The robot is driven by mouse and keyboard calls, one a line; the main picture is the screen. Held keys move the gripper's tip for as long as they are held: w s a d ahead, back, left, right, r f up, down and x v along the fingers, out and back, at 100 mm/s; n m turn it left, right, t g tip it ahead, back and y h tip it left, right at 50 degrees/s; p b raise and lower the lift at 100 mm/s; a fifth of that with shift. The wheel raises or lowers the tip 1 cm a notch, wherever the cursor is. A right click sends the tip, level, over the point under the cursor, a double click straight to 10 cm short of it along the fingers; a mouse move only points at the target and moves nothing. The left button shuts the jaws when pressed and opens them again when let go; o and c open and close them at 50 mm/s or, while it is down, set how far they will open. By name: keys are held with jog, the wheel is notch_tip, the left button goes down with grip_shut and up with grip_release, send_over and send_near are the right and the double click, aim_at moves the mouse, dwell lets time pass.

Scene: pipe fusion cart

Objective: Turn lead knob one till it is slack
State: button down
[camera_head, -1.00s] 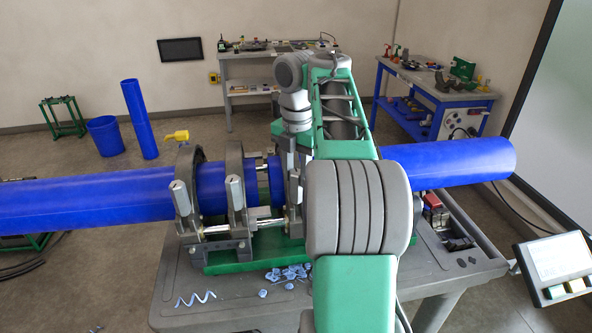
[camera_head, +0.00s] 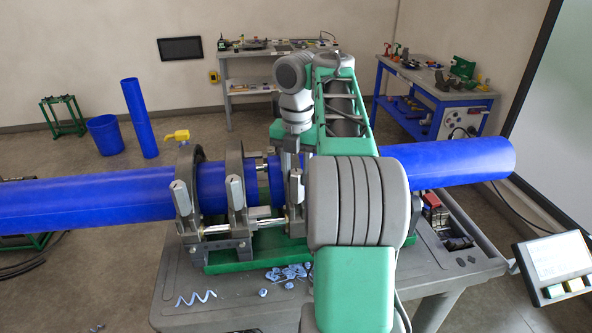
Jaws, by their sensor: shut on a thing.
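My gripper (camera_head: 292,148) points down from my grey wrist, over the third clamp from the left on the pipe fusion cart. It is shut at the top of that clamp, on what I take to be lead knob one; the knob itself is hidden by the jaws and too small to make out. The blue pipe (camera_head: 90,202) runs through the clamps from the left, and another blue length (camera_head: 465,160) leaves at the right. Grey upright handles (camera_head: 236,192) stand at the front of the clamps. My forearm and elbow hide the cart's right part.
Blue shavings (camera_head: 287,273) and a curled strip (camera_head: 195,299) lie on the cart top (camera_head: 225,310). A control panel (camera_head: 555,263) stands at right.

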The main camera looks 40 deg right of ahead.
jog(key=shift+n+p, duration=0.35)
jog(key=shift+n, duration=1.95)
jog(key=shift+r+n, duration=0.1)
jog(key=shift+n, duration=1.1)
grip_release()
notch_tip(320, 180, up, 6)
jog(key=p, duration=0.6)
jog(key=shift+p, duration=0.4)
